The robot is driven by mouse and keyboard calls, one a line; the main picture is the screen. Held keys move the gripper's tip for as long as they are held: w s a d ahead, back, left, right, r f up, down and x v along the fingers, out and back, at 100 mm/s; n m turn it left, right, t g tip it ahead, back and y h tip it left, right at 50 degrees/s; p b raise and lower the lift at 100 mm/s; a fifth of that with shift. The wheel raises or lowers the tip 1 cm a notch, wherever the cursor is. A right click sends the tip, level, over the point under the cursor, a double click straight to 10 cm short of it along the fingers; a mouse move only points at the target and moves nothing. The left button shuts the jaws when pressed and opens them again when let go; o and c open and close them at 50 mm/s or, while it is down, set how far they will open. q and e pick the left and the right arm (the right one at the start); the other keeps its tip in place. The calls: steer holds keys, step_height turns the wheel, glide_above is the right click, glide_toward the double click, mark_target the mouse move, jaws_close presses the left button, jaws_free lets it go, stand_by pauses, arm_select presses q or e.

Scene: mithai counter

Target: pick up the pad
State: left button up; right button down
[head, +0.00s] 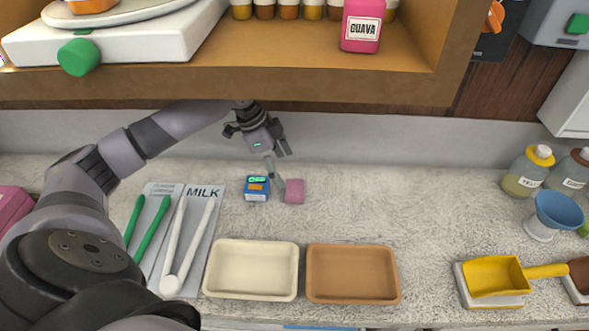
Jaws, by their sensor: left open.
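A small pink block (294,190), which looks like the pad, lies on the speckled counter behind the two trays. My left gripper (277,178) reaches down from above with its fingers just left of the pink block. It is open, and I see nothing held in it. I cannot tell whether a fingertip touches the block. A small blue box (257,194) with a green and orange label stands just left of the fingers. My right gripper is not in view.
A cream tray (208,283) and a brown tray (353,299) stand in front. Tongs lie on a milk-labelled mat (206,227) at left. A wooden shelf (300,84) overhangs the back. A yellow scoop (495,276) lies at right. The counter right of the pink block is clear.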

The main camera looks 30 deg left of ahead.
mark_target(294, 188)
arm_select(q)
steer(key=shift+p+x, duration=0.3)
steer(key=shift+x, duration=0.5)
steer(key=shift+s+d+f, duration=0.1)
steer(key=shift+d+f, duration=0.1)
steer(key=shift+d, duration=0.2)
steer(key=p+x, duration=0.2)
steer(key=x, duration=0.2)
steer(key=shift+f, duration=0.6)
steer(key=c, duration=0.4)
steer(key=shift+r, duration=0.1)
steer(key=c, duration=0.5)
steer(key=shift+c, duration=0.6)
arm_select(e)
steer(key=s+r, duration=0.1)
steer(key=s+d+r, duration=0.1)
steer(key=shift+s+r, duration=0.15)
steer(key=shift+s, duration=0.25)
